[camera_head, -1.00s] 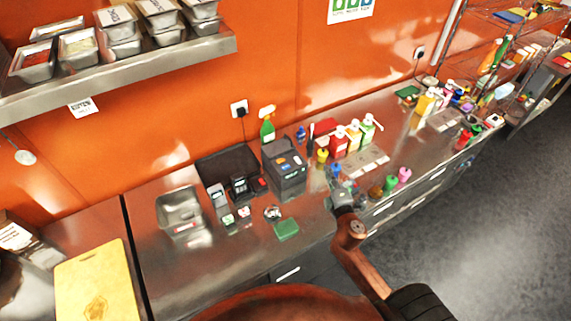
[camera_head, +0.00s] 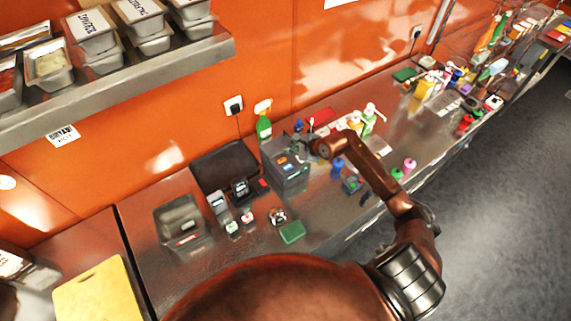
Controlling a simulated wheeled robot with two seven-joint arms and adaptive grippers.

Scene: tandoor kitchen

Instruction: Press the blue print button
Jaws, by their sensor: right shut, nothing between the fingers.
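The dark grey box-shaped printer (camera_head: 284,176) stands on the steel counter in the middle of the view. My right arm reaches in from the lower right. My right gripper (camera_head: 304,142) is shut and empty at the printer's upper right edge, to the right of the blue patch. The fingertips are small and blend with the printer, so I cannot tell whether they touch it. My left gripper is out of view.
A green spray bottle (camera_head: 264,128) stands behind the printer. A card terminal (camera_head: 240,188), a green sponge (camera_head: 292,232) and a steel container (camera_head: 180,225) are to its left and front. Pump bottles (camera_head: 369,118) stand to the right. A shelf (camera_head: 120,85) with containers hangs upper left.

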